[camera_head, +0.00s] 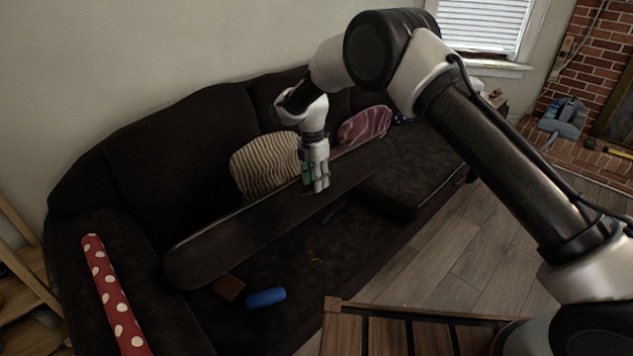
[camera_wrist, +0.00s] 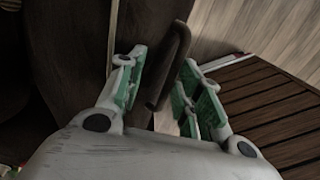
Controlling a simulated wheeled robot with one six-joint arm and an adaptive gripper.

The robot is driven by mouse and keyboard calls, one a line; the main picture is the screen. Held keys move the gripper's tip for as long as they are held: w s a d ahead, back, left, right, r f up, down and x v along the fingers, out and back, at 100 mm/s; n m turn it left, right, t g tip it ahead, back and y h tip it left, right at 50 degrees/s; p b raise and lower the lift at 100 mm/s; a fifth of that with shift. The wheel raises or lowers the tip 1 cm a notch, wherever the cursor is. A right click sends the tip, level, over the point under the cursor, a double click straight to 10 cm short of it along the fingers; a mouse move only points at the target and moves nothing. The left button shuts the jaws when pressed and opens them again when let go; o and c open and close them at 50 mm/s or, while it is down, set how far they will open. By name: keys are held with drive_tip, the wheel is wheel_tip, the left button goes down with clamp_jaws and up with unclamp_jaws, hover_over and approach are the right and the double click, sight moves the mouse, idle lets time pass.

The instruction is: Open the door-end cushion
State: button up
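A dark sofa (camera_head: 190,135) stands against the wall. A long dark cushion panel (camera_head: 235,230) with a pale edge line runs diagonally across its seat and looks tilted up. My gripper (camera_head: 318,188) is over the middle of this panel, pointing down. In the wrist view a dark loop-like handle (camera_wrist: 172,65) lies between the green-padded fingers of my gripper (camera_wrist: 165,85). The fingers are apart, with a gap visible beside the handle, so the gripper looks open around it. The cushion's dark surface (camera_wrist: 65,50) fills the left of that view. Which end is the door end cannot be told.
A striped pillow (camera_head: 265,165) and a pink pillow (camera_head: 365,125) lie behind the panel. A brown block (camera_head: 228,288) and a blue cylinder (camera_head: 265,297) lie in front. A red dotted roll (camera_head: 112,295) rests on the left armrest. A slatted wooden table (camera_head: 395,335) stands close in front.

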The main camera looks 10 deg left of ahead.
drive_tip(key=shift+w+a+r, duration=0.45)
drive_tip(key=shift+a+r, duration=0.15)
drive_tip(key=shift+r, duration=0.55)
drive_tip(key=shift+w+a+r, duration=0.5)
drive_tip(key=shift+a+r, duration=0.1)
drive_tip(key=shift+r, duration=0.5)
drive_tip(key=shift+w+a+r, duration=0.45)
drive_tip(key=shift+a+r, duration=0.15)
drive_tip(key=shift+r, duration=0.55)
